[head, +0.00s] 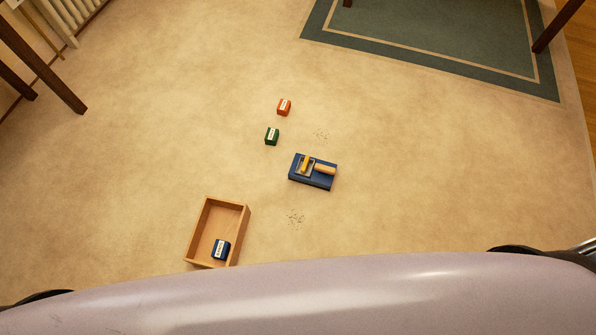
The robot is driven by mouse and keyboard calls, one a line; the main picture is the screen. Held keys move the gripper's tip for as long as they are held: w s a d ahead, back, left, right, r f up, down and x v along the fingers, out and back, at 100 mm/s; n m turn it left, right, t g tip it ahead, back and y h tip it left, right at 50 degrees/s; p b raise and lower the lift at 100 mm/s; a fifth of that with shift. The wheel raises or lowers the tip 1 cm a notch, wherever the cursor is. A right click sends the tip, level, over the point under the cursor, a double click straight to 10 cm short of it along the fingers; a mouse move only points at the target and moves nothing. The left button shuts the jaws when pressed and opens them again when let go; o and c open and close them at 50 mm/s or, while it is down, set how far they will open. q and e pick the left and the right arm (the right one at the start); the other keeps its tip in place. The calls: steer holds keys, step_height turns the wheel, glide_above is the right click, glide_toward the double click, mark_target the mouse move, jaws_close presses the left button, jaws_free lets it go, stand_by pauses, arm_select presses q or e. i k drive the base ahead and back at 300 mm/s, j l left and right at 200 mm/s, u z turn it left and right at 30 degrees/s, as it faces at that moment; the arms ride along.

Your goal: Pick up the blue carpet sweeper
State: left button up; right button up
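The blue carpet sweeper (313,181) lies on the beige carpet, a little right of the middle of the head view. It is a flat blue box with a metal frame, a yellow part and a light wooden handle on top. The handle points to the right. Nothing touches the sweeper. I cannot make out either gripper in the head view. A small metallic part shows at the far right edge, but I cannot tell what it is.
An open wooden tray (190,232) stands at the lower left with a blue labelled block (221,250) inside. A green block (271,137) and an orange block (284,107) lie beyond the sweeper. Carpet around is mostly clear.

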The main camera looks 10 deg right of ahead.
mark_target(322, 176)
steer(key=i+l+u, duration=0.1)
steer(key=l+u, duration=0.15)
steer(key=u, duration=0.2)
steer(key=l+u, duration=0.25)
steer(key=u, duration=0.2)
steer(key=l+u, duration=0.65)
steer(key=u, duration=0.25)
